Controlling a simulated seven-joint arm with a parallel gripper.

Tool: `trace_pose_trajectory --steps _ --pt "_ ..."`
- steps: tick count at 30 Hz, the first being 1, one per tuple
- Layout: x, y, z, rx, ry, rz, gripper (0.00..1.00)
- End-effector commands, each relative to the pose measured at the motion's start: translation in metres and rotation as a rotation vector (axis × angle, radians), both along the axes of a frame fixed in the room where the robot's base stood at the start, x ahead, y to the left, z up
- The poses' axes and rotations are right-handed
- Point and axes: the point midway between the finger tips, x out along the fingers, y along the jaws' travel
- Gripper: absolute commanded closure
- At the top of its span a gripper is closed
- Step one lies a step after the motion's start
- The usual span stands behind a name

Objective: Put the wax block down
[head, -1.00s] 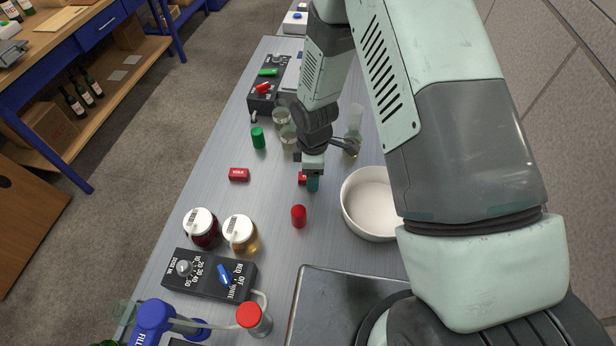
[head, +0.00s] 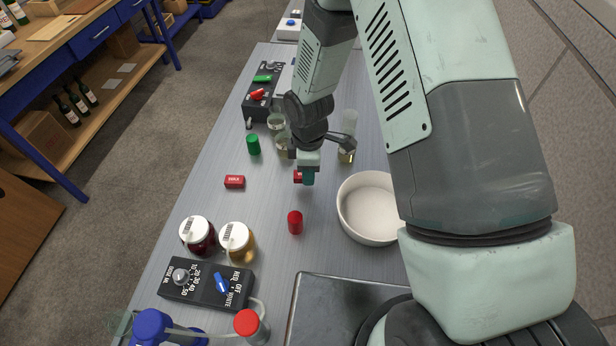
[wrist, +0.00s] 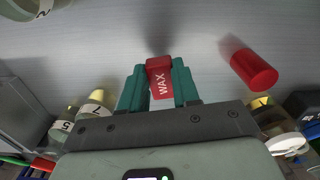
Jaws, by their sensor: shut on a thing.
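The wax block (wrist: 160,84) is small and red with white "WAX" lettering in the wrist view. My gripper (wrist: 158,88) is shut on it, with a teal finger on each side. In the head view the block (head: 297,177) shows only as a red patch beside my gripper (head: 307,178), which hides the rest. My gripper points down over the middle of the grey bench (head: 272,200). I cannot tell whether the block touches the bench top.
A red cylinder (head: 295,222) stands nearby, and a similar red block (head: 234,182) lies left. A white bowl (head: 352,225) is at right. A green cylinder (head: 253,145) and glass beakers (head: 276,122) stand behind. Two lidded jars (head: 237,242) and a black control box (head: 190,292) are in front.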

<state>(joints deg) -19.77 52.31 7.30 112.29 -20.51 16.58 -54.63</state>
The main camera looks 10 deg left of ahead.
Motion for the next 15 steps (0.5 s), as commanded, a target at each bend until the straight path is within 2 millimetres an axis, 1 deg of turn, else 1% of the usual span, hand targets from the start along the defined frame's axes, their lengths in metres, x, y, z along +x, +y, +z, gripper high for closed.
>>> trace_pose_trajectory --steps 1,3,7,9,12,14,15 --pt "0.001 0.000 0.013 0.002 -0.004 -0.002 0.98" --pt "0.001 0.000 0.027 0.002 -0.004 -0.001 0.98" --pt "0.001 0.000 0.050 0.002 -0.004 -0.001 0.98" --pt "0.000 0.000 0.058 0.000 -0.002 -0.001 0.98" --pt "0.000 -0.001 0.066 -0.001 0.000 -0.001 0.98" --pt "-0.001 -0.004 0.068 -0.002 0.001 0.008 0.98" --pt "-0.001 -0.010 0.069 -0.003 0.000 0.025 0.98"
